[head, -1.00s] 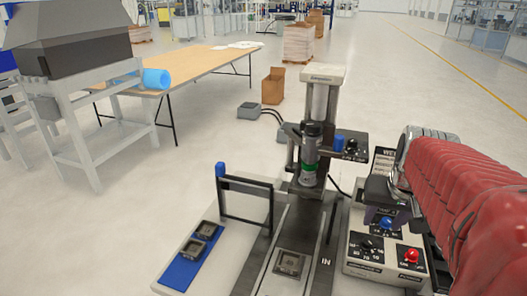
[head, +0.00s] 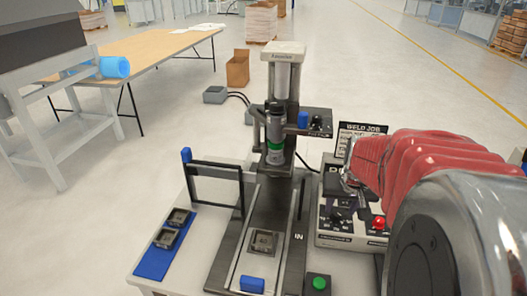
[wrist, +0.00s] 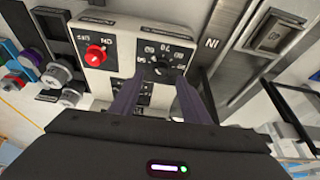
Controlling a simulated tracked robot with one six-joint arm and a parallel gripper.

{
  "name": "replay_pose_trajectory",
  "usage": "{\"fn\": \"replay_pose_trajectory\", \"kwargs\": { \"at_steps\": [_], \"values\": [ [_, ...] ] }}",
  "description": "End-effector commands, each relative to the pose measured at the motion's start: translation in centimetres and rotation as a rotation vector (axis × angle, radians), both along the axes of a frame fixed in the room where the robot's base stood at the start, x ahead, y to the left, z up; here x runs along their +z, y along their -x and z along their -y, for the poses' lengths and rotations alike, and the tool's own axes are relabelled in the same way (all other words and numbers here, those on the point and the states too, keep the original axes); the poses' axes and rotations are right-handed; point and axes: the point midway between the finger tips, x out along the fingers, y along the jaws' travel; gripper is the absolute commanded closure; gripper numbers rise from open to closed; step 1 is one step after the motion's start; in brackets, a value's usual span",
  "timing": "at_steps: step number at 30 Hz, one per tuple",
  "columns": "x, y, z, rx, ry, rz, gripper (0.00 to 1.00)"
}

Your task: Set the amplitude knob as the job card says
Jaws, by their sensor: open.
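The white control box (head: 325,240) stands at the right of the bench, with a red button (head: 378,222) on its front. In the wrist view, a black knob (wrist: 161,67) sits on a black dial with white numbers, "70" among them; its pointer setting is too small to read. My gripper (wrist: 160,76) is open, its dark purple fingers on either side of this knob; I cannot tell whether they touch it. In the head view my gripper (head: 343,205) hides part of the panel. The job card (head: 362,128), headed "WELD JOB", stands behind the box, its lower lines hidden by my arm.
The press (head: 283,90) stands left of the box, with its rail and a metal part (head: 264,242) in front. A green button (head: 319,283) is near the front edge. A blue tray (head: 153,262) with two parts lies at left. Several coloured knobs (wrist: 57,73) show in the wrist view.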

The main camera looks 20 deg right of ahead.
Motion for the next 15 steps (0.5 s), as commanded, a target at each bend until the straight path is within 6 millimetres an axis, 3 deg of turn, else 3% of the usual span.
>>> {"fn": "replay_pose_trajectory", "kwargs": {
  "at_steps": [7,15],
  "values": [
    [-2.7,-0.9,0.6,0.0,-0.001,-0.002,0.58],
    [-3.4,-1.2,0.8,0.0,0.001,0.001,0.58]
  ]
}}
